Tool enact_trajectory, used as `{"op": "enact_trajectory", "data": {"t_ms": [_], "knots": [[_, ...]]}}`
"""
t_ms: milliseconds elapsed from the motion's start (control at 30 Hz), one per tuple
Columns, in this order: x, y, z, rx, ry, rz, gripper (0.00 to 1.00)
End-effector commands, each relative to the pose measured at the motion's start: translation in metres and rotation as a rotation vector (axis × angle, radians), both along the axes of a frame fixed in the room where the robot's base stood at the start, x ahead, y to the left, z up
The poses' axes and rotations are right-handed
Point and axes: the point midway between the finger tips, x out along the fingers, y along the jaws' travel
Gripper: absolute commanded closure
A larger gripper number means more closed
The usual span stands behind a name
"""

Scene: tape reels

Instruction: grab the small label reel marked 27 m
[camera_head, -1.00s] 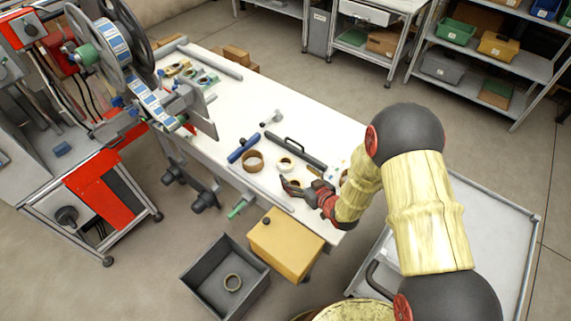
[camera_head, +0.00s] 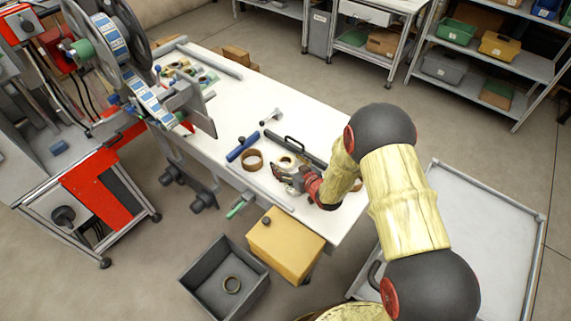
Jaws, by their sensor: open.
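Several reels lie on the white table (camera_head: 228,101). A brown reel (camera_head: 252,160) lies left of my gripper. A small pale reel (camera_head: 287,162) lies just beyond my gripper, in front of the dark bar. Any 27 m marking is too small to read. My gripper (camera_head: 275,174) is open, low over the table's near right part, with its fingers pointing left. I cannot tell whether anything stands between the fingers. Another brown reel (camera_head: 357,185) shows partly behind my wrist.
A blue roller (camera_head: 242,146) and a dark bar with a handle (camera_head: 295,148) lie near the reels. The labelling machine (camera_head: 125,60) is at the left.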

Motion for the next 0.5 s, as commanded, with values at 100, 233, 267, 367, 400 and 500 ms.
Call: {"op": "enact_trajectory", "data": {"t_ms": [100, 233, 267, 367, 400, 500], "knots": [[-0.0002, -0.0002, 0.0003, 0.0, 0.0, 0.0, 0.29], [-0.0003, -0.0004, 0.0003, 0.0, 0.0, 0.0, 0.36], [-0.0003, -0.0003, 0.0003, 0.0, 0.0, 0.0, 0.38], [-0.0003, -0.0004, 0.0003, 0.0, 0.0, 0.0, 0.44], [-0.0003, -0.0004, 0.0003, 0.0, 0.0, 0.0, 0.46], [-0.0003, -0.0004, 0.0003, 0.0, 0.0, 0.0, 0.52]]}}
